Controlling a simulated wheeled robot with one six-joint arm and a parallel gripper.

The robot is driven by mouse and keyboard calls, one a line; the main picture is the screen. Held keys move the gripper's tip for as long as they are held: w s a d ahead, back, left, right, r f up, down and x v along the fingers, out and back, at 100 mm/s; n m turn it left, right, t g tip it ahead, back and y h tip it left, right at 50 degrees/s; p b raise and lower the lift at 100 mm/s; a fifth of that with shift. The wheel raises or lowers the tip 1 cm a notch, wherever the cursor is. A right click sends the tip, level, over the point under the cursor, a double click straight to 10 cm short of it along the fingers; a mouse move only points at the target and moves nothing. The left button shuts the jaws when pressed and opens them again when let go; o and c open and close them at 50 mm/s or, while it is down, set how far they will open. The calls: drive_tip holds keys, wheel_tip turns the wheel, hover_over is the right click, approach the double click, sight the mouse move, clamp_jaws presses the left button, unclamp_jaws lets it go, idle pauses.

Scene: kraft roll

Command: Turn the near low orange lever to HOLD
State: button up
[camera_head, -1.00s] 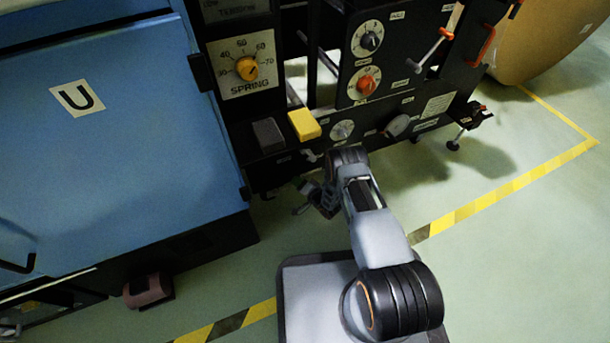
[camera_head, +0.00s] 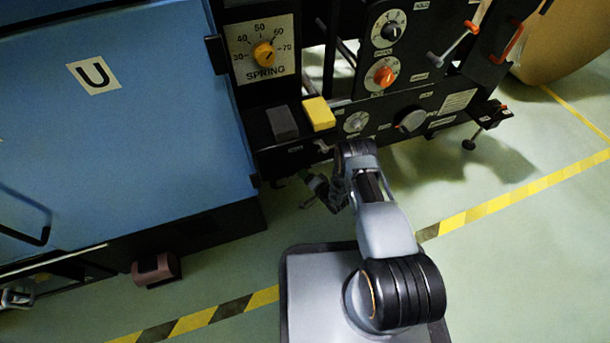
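No low orange lever can be made out for certain; the low front of the machine is partly behind my arm. A lever with an orange-red tip (camera_head: 471,27) and a pale shaft is on the black panel at upper right. An orange handle (camera_head: 508,44) is to its right. My gripper (camera_head: 314,192) is dark and small, over the floor just in front of the machine's lower edge, left of my wrist. It touches nothing that I can see. Its finger gap is too small and dark to judge. No HOLD mark can be read clearly near it.
A blue cabinet (camera_head: 110,130) fills the left. A brown roll (camera_head: 565,45) is at upper right. Green floor (camera_head: 500,250) is clear at right.

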drive_tip(key=shift+w+d+r, duration=0.1)
drive_tip(key=shift+w+d, duration=0.05)
drive_tip(key=shift+d, duration=0.25)
drive_tip(key=shift+d+r, duration=0.1)
drive_tip(key=shift+r, duration=0.05)
drive_tip(key=p+v, duration=0.5)
drive_tip(key=v, duration=0.8)
drive_tip(key=shift+s, duration=0.4)
